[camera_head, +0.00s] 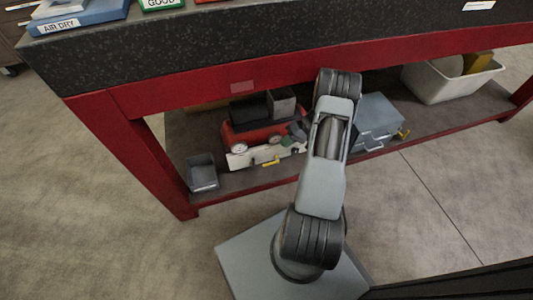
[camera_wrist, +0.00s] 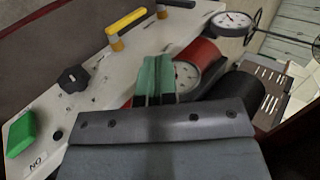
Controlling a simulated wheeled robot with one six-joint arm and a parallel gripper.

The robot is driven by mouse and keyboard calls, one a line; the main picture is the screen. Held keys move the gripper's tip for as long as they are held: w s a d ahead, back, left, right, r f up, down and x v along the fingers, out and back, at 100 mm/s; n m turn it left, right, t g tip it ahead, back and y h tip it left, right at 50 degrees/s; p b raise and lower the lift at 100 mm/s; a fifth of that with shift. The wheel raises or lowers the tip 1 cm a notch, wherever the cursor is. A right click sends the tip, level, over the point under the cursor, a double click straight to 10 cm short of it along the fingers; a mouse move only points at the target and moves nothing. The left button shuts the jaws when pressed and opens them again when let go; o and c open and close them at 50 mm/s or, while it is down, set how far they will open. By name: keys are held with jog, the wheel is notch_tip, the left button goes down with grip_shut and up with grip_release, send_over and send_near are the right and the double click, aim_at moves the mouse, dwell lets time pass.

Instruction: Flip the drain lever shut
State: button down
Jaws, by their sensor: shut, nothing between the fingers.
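I take this lever to be the drain lever. Beyond it, a second grey handle (camera_wrist: 178,4) stands on a yellow stem. My gripper (camera_wrist: 155,78), with green fingertips, is shut and empty. It shows over the panel's edge, below the lever in the picture and apart from it. In the head view, the panel (camera_head: 240,158) and a yellow handle (camera_head: 271,161) show low on the shelf; my arm hides part of the machine.
The panel carries a black knob (camera_wrist: 74,79) and a green switch (camera_wrist: 20,132). A red tank (camera_wrist: 200,52) with gauges sits close beside my fingers. In the head view, a grey bin (camera_head: 202,173), grey toolbox (camera_head: 377,120) and white tub (camera_head: 440,85) share the shelf (camera_head: 240,183) under the table.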

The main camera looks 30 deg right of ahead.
aim_at(253, 163)
jog(key=b+x, duration=0.3)
jog(key=x, duration=0.7)
jog(key=shift+s, duration=0.1)
jog(key=shift+w+a+b, duration=0.2)
jog(key=shift+a+b, duration=0.25)
jog(key=shift+a, duration=0.65)
jog(key=shift+w+a+r, duration=0.1)
jog(key=shift+w+a, duration=0.1)
jog(key=shift+a, duration=0.65)
jog(key=shift+a+r, duration=0.1)
